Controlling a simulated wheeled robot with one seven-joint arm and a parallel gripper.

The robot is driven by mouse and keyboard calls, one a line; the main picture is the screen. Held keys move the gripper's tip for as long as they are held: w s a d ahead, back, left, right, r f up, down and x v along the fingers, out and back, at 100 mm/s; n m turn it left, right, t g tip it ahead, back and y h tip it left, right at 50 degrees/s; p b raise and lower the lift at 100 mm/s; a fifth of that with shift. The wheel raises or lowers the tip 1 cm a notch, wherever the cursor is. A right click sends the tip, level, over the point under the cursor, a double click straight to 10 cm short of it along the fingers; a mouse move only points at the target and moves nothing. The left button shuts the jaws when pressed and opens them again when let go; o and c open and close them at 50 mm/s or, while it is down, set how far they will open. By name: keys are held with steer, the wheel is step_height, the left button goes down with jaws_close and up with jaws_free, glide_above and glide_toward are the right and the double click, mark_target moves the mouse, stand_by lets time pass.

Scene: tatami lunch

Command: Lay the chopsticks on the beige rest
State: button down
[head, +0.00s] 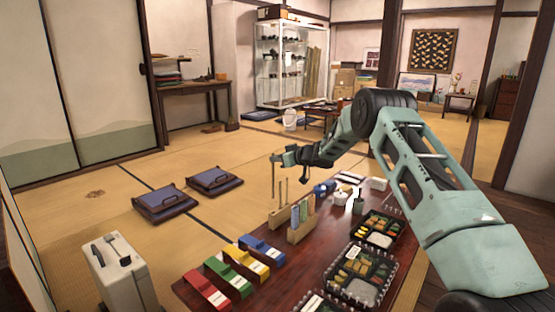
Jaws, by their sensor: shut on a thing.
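My gripper (276,160) is at the end of my outstretched arm, above the far left end of the dark red table. It is small in view and closed on a slender upright stick-like thing, which I take to be the chopsticks (274,177). They hang down from the jaws, and their lower end is hard to make out. Pale thin sticks (282,191) stand just right of it, above a beige wooden block (279,218). I cannot tell for certain which object is the beige rest; the block is the clearest beige piece here.
The low table (268,290) carries red (206,290), green (229,273), yellow (247,263) and blue (262,249) stands at its left edge. Black bento boxes (358,270) fill its right side. A white case (120,275) and floor cushions (172,202) are left, on open tatami.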

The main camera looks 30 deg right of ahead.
step_height(320, 180, up, 5)
steer(key=p, duration=0.4)
steer(key=shift+f+p, duration=0.1)
steer(key=shift+p, duration=0.3)
steer(key=shift+a, duration=0.1)
